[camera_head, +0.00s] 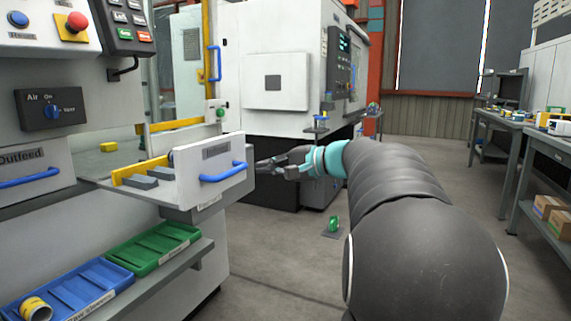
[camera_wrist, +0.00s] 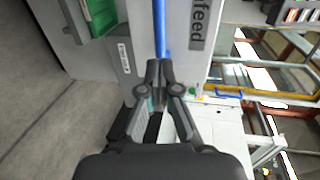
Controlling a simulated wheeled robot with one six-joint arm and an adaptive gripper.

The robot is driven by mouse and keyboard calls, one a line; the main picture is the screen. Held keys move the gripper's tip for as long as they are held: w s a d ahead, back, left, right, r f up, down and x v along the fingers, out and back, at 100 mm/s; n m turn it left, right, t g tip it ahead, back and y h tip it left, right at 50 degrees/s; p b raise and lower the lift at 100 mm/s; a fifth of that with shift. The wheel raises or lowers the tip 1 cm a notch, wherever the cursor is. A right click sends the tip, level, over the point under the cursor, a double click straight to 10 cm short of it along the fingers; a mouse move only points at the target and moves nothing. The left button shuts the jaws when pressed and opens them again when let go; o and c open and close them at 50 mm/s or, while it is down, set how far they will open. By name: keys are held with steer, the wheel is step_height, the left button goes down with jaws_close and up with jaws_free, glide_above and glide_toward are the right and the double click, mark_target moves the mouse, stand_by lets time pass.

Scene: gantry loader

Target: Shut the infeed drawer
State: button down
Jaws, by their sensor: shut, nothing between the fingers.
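The infeed drawer (camera_head: 188,180) stands pulled out from the machine, with grey blocks and a yellow strip inside. Its white front has a blue bar handle (camera_head: 223,172) and a grey label. In the wrist view the front is close ahead, with the handle (camera_wrist: 160,30) running up from my fingertips and a label (camera_wrist: 197,25) reading "feed" beside it. My gripper (camera_head: 260,167) is shut and empty at the right of the drawer front. In the wrist view my fingertips (camera_wrist: 159,70) are at the handle's near end; I cannot tell whether they touch.
The outfeed drawer (camera_head: 35,163) is at the far left. A blue tray (camera_head: 70,285) and a green tray (camera_head: 155,248) sit on a shelf below. A white machine (camera_head: 275,80) stands behind my gripper. Benches (camera_head: 550,145) line the right. The floor between is mostly open.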

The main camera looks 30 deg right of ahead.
mark_target(242, 169)
steer(key=shift+x, duration=2.2)
